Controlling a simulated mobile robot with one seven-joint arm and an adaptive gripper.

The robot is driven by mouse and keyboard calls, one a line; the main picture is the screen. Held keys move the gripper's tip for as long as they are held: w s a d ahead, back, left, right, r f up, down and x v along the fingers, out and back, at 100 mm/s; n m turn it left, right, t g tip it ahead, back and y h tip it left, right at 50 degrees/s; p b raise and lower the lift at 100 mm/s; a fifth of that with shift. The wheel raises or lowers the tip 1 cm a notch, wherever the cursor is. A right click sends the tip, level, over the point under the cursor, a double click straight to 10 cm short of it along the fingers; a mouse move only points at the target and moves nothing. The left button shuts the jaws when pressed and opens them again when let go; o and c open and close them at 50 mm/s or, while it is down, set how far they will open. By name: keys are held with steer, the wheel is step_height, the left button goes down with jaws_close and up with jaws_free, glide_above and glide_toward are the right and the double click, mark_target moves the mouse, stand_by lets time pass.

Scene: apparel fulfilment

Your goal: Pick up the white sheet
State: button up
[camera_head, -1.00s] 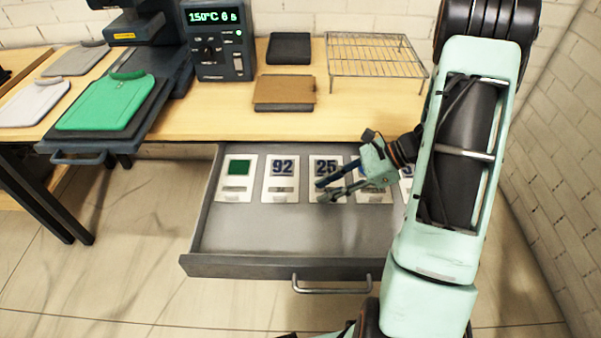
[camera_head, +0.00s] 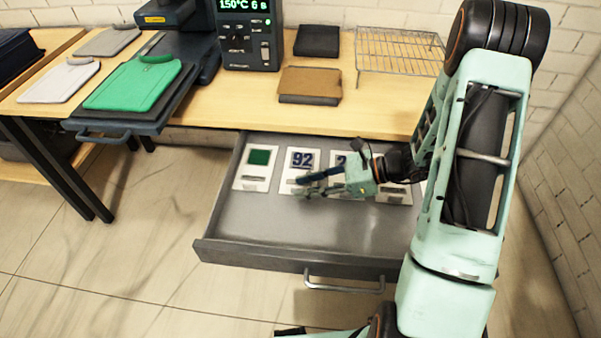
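Several white sheets lie in a row at the back of the open drawer. The leftmost white sheet (camera_head: 242,183) bears a green square (camera_head: 259,158). Beside it is a white sheet with a blue 92 (camera_head: 302,160). To its right is a sheet with a partly covered number starting with 2 (camera_head: 340,158). Another sheet (camera_head: 396,196) shows only in part behind my gripper. My gripper (camera_head: 298,186) points left, its two fingers apart over the lower part of the 92 sheet. I see nothing between them. Whether the fingertips touch the sheet I cannot tell.
The grey drawer (camera_head: 270,222) is bare in front of the sheets. Above it is a wooden table (camera_head: 375,110) with a wire rack (camera_head: 400,55), a brown block (camera_head: 310,83) and a dark block (camera_head: 318,41). A press holds a green garment (camera_head: 133,85) at left. A brick wall stands at right.

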steer(key=shift+a+f, duration=0.25)
steer(key=shift+a, duration=0.15)
jaws_close()
steer(key=shift+r, duration=0.15)
